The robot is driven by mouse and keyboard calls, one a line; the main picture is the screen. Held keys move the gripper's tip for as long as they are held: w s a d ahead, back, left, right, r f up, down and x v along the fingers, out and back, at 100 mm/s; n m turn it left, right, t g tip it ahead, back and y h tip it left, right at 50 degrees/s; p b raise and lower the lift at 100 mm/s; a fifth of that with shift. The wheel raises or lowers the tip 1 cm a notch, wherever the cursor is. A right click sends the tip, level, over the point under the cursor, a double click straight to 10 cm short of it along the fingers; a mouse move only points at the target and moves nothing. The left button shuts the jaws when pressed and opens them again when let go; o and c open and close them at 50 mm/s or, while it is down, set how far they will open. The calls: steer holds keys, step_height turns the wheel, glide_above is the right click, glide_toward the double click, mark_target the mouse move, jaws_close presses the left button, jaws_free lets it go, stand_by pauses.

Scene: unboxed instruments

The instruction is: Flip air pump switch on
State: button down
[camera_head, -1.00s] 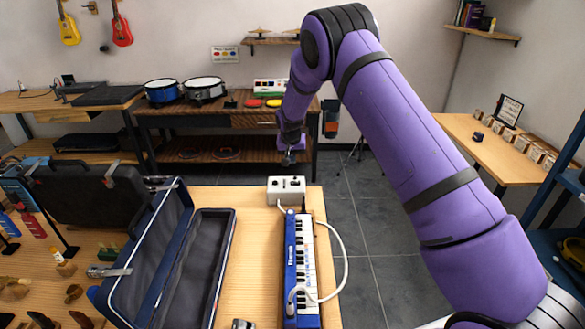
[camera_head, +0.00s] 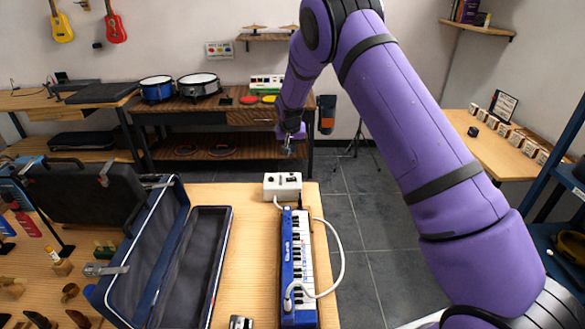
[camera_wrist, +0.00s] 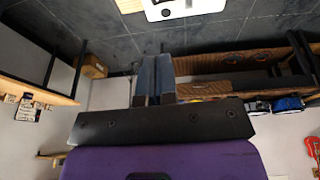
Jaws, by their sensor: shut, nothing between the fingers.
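The air pump is a small white box (camera_head: 283,187) with dark controls on its top. It stands at the far end of the wooden table in the head view, and part of it shows at the top edge of the wrist view (camera_wrist: 186,8). Its switch position is too small to tell. A white hose runs from the pump to the blue keyboard instrument (camera_head: 287,266) in front of it. My gripper (camera_head: 289,152) is shut and empty, above and just beyond the pump in the head view, apart from it. Its closed fingers show in the wrist view (camera_wrist: 155,75).
An open dark-blue case (camera_head: 228,225) lies left of the keyboard. A black case (camera_head: 85,200) stands farther left, near small tools. A bench with drums (camera_head: 198,85) is behind, across a grey tiled floor (camera_head: 385,215). Open floor lies right of the table.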

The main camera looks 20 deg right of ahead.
mark_target(294, 178)
steer(key=shift+f, duration=0.1)
steer(key=x, duration=1.2)
steer(key=shift+s+f, duration=0.35)
steer(key=shift+d+f, duration=0.15)
steer(key=shift+f, duration=0.45)
steer(key=shift+s+d+f, duration=0.1)
steer(key=shift+f, duration=0.15)
